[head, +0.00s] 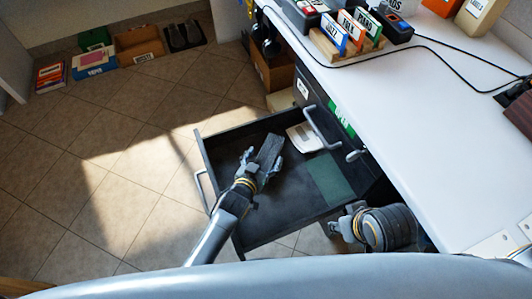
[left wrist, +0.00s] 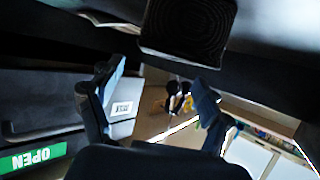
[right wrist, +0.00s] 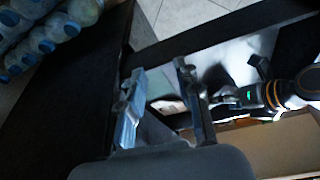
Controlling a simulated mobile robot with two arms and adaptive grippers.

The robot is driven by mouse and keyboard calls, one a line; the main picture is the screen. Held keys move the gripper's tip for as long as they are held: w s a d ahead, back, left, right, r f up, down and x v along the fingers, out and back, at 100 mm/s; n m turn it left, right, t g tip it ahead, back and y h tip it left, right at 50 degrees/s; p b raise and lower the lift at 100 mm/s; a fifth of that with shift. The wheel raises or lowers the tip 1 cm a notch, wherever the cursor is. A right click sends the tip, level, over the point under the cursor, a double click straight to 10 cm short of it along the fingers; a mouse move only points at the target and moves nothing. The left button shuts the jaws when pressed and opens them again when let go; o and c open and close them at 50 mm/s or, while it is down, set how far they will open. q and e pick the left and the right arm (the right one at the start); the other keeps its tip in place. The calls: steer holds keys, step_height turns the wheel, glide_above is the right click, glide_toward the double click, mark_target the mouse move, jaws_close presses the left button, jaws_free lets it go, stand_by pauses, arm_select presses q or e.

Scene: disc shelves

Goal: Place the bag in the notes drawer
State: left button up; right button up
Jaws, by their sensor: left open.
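The open dark drawer (head: 262,232) sticks out from under the white counter. My left gripper (head: 262,164) is inside it, open, with its fingers either side of a dark grey oblong thing (head: 270,149), perhaps the bag. A dark ribbed thing (left wrist: 188,25) shows at the top of the left wrist view, apart from the fingertips; I cannot tell if it is the same thing. My right gripper (head: 343,224) is by the drawer's near right corner, partly hidden by its wrist. In the right wrist view its fingers (right wrist: 158,85) are apart with nothing held between them.
A white item (head: 304,138) and a dark green flat piece (head: 330,179) lie in the drawer. A green OPEN label (head: 341,121) is on the cabinet front, near protruding handles. Labelled cards (head: 352,30) stand on the counter. Floor left of the drawer is clear.

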arm_select(q)
steer(key=p+v, duration=0.1)
steer(key=v, duration=0.4)
steer(key=shift+s+a+r, duration=0.15)
steer(key=shift+s, duration=0.1)
arm_select(e)
steer(key=shift+x, duration=2.65)
steer(key=shift+s+a, duration=0.1)
